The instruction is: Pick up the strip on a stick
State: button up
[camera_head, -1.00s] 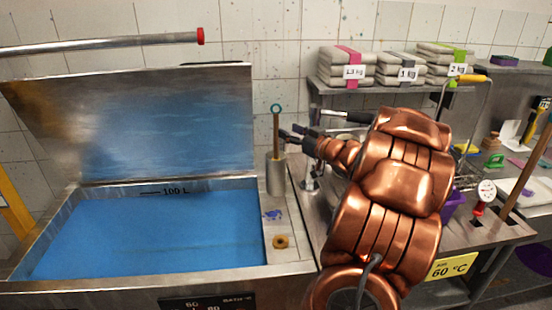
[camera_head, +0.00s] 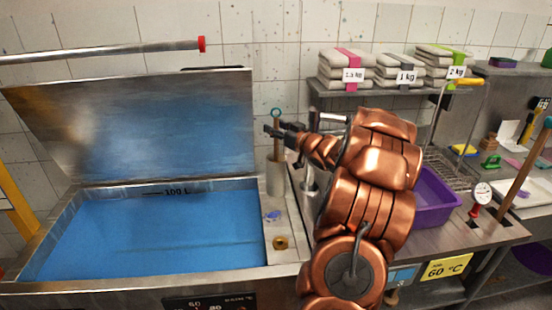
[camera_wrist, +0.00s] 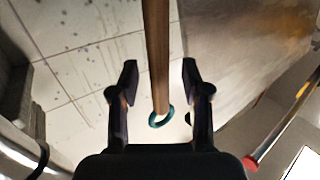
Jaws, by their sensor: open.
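The wooden stick (camera_head: 277,145) stands upright in a grey cylindrical holder (camera_head: 276,179) on the steel ledge right of the blue vat, with a teal ring at its top. In the wrist view the stick (camera_wrist: 156,60) runs between my two fingers, its teal ring (camera_wrist: 161,117) near the palm. My gripper (camera_head: 272,130) is at the upper part of the stick, just below the ring. My gripper also shows in the wrist view (camera_wrist: 158,75), with its fingers apart on both sides of the stick and a gap at each. Any strip lower on the stick is hidden in the holder.
A vat of blue liquid (camera_head: 150,235) with a raised steel lid (camera_head: 150,120) lies to the left. A purple tub (camera_head: 435,200) sits right of my arm. Bundles of cloth (camera_head: 345,70) rest on the shelf behind. A brass ring (camera_head: 281,243) lies on the ledge in front.

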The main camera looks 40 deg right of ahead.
grip_shut()
dwell(0.3)
jog(key=shift+r, duration=0.1)
